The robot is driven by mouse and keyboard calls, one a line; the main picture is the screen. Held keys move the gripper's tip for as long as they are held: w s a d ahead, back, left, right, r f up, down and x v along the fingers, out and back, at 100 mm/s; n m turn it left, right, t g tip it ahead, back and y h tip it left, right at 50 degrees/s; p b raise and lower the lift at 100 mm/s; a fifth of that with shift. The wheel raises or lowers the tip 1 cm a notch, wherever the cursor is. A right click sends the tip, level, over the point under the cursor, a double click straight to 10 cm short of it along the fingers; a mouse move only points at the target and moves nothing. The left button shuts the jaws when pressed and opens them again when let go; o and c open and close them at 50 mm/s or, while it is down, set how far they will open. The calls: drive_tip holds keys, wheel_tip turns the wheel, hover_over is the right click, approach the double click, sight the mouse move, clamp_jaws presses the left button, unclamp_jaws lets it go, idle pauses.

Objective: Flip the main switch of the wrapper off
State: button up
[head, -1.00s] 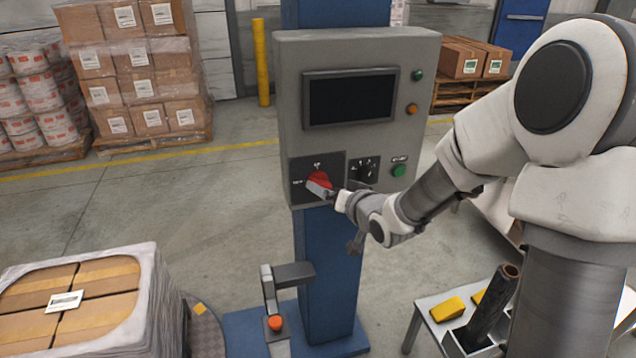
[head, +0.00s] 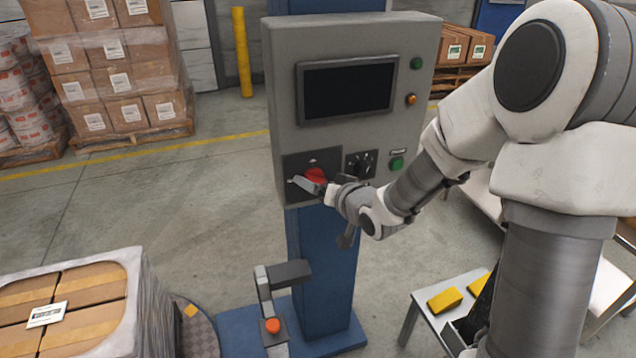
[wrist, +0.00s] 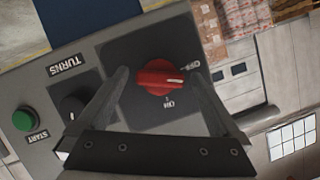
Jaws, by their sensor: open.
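The wrapper's main switch is a red rotary knob (head: 316,175) on a dark plate at the lower left of the grey control box (head: 285,110). In the wrist view the knob (wrist: 158,74) has a white mark pointing right, between the inverted ON label (wrist: 168,104) and a label at the right (wrist: 194,66) that I cannot read clearly. The mark lies closer to the right label. My gripper (head: 306,185) is open at the knob, which shows between its spread fingers in the wrist view. I cannot tell whether either finger touches it.
A black TURNS knob (wrist: 72,104) and a green START button (wrist: 23,120) sit beside the switch plate. The box's screen (head: 348,88) is dark. A post with an orange-red button (head: 273,326) stands below. A wrapped pallet load (head: 150,310) is at the lower left.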

drive_tip(key=c, duration=1.3)
drive_tip(key=n+h+b, duration=0.2)
drive_tip(key=n+b, duration=0.1)
drive_tip(key=b, duration=0.6)
drive_tip(key=shift+a+f, duration=0.1)
drive_tip(key=shift+r+t, duration=0.2)
drive_tip(key=shift+t, duration=0.1)
drive_tip(key=o, duration=1.3)
